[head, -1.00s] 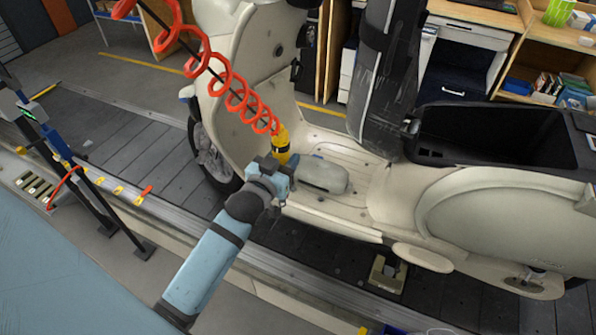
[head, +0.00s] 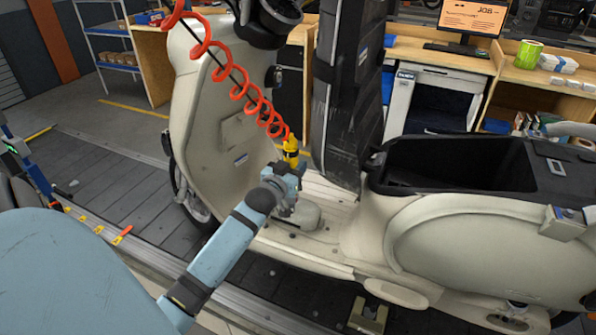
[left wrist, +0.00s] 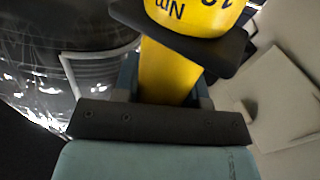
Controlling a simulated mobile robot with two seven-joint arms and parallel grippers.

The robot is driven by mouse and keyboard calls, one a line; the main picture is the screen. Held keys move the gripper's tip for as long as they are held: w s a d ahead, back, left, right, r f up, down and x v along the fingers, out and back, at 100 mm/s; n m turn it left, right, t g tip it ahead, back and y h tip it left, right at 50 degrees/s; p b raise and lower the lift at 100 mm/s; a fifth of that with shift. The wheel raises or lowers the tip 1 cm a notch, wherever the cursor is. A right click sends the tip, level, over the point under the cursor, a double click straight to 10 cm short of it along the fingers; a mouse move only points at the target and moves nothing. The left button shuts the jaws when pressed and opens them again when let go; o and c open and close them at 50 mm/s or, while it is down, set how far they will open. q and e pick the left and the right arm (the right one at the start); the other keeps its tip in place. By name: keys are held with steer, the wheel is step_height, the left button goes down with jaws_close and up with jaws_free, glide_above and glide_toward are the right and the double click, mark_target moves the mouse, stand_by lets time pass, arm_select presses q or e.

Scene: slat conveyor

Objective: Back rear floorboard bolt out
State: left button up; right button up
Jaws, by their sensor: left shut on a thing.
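My left gripper (head: 288,172) is shut on a yellow driver tool (head: 290,150), which hangs from a red coiled cable. The left wrist view shows the yellow tool (left wrist: 168,72) upright between the jaws, with black lettering on its upper part. The gripper is over the floorboard (head: 325,192) of a cream scooter, above a rounded pale hump (head: 298,214). The tool's lower end is hidden behind my gripper, so I cannot tell whether it touches a bolt. Small dark dots show on the floorboard, too small to identify as bolts. My right gripper is not in view.
The dark raised seat (head: 345,95) stands just right of the tool. The scooter's front shield (head: 215,120) rises to the left. The open black storage bin (head: 450,165) lies to the right. Workbenches (head: 535,75) stand behind. The slat conveyor (head: 110,180) is clear at left.

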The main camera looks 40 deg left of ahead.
arm_select(q)
steer(key=shift+f+b, duration=0.5)
steer(key=shift+f, duration=0.15)
step_height(320, 180, down, 4)
steer(key=b, duration=0.4)
steer(key=shift+f+b, duration=1.1)
steer(key=shift+f, duration=0.8)
steer(key=shift+f+b, duration=0.45)
steer(key=shift+f, duration=0.45)
